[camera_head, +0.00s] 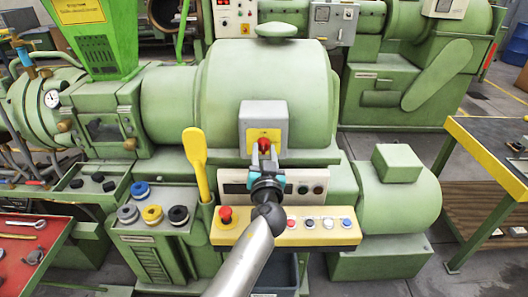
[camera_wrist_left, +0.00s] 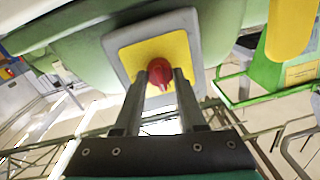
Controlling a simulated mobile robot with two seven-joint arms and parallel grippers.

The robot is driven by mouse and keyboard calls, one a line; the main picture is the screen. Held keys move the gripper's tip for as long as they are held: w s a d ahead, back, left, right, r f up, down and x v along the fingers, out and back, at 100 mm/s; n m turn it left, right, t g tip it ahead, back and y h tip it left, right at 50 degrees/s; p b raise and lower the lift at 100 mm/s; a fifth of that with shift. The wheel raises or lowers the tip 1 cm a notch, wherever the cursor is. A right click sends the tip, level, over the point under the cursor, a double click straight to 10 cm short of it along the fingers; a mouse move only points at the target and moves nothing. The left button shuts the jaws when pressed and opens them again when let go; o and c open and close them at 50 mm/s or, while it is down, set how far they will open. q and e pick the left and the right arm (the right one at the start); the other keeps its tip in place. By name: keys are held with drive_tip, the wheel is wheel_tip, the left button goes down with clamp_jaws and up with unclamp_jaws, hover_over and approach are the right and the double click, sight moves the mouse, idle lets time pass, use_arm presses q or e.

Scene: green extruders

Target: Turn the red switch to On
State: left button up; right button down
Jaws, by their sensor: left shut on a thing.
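The red switch (camera_head: 264,146) sits on a yellow plate (camera_head: 255,134) set in a grey box (camera_head: 278,110) on the front of the green machine. In the left wrist view the red switch (camera_wrist_left: 159,72) is a rounded knob with a pointed grip, on the yellow plate (camera_wrist_left: 178,46). My left gripper (camera_head: 264,155) reaches up from the bottom, and its two fingers (camera_wrist_left: 160,80) are shut on the knob's grip, one on each side. Any On or Off marking is too small to read. My right gripper is not in view.
Below the switch are a panel with buttons (camera_head: 308,185) and a yellow control strip (camera_head: 295,235) with a red mushroom button (camera_head: 225,215). A yellow lever (camera_head: 197,160) stands to the left. A yellow-edged table (camera_head: 480,150) is at right, a red bench (camera_head: 28,250) at left.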

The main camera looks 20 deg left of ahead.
use_arm(q)
clamp_jaws()
drive_tip(key=shift+m, duration=0.3)
drive_tip(key=m+b, duration=0.1)
drive_tip(key=m, duration=0.1)
drive_tip(key=shift+m+b, duration=0.4)
drive_tip(key=m+b, duration=0.1)
drive_tip(key=m, duration=0.3)
drive_tip(key=shift+m, duration=0.3)
drive_tip(key=m, duration=0.4)
drive_tip(key=shift+m+t, duration=0.4)
drive_tip(key=m+p, duration=0.1)
drive_tip(key=m, duration=0.4)
drive_tip(key=shift+m+h, duration=0.3)
drive_tip(key=shift+a, duration=0.1)
